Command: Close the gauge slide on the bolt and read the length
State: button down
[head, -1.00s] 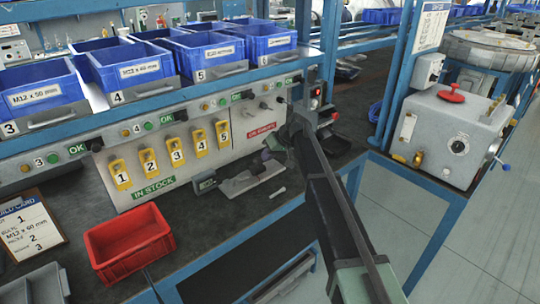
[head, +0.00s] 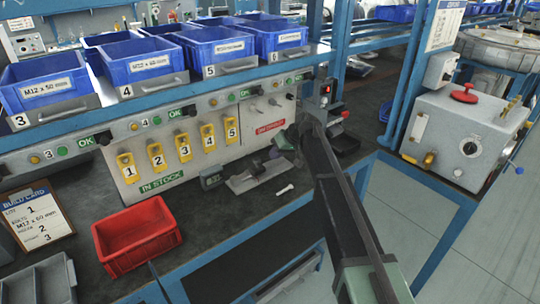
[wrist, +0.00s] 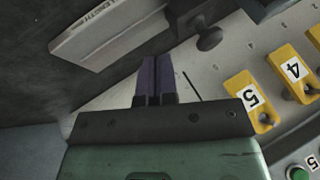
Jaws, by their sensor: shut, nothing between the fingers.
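The length gauge (head: 243,186) lies on the bench below the key tags. It has a pale base, a dark raised part (head: 257,168) and a small dark readout box (head: 212,179) at its left; any figure is too small to read. In the wrist view its lettered base (wrist: 105,35) is at upper left, and a dark block with a round knob (wrist: 208,40), perhaps the slide, is at top centre. A small pale bolt-like piece (head: 285,190) lies right of the gauge. My gripper (head: 278,150) is above the gauge's back right. Its fingers (wrist: 151,62) are shut and empty, apart from the knob.
A red bin (head: 136,236) stands at the bench front, left of the gauge. Yellow numbered tags (head: 183,148) hang on the panel behind, under blue bins (head: 140,58).

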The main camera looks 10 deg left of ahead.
jog(key=p+v, duration=0.8)
jog(key=v, duration=0.2)
jog(key=s+d+m+h+p, duration=0.1)
jog(key=s+d, duration=0.5)
jog(key=s, duration=0.6)
jog(key=s+d+m+h+p, duration=0.1)
jog(key=s+d+m+h, duration=0.3)
jog(key=s+d, duration=0.3)
jog(key=s+d+m+g+h+p, duration=0.1)
jog(key=s+d, duration=0.5)
jog(key=s, duration=1.1)
jog(key=shift+s+f+m+h, duration=0.3)
jog(key=shift+s+m+h, duration=0.05)
jog(key=shift+m+h, duration=0.4)
jog(key=shift+d, duration=0.15)
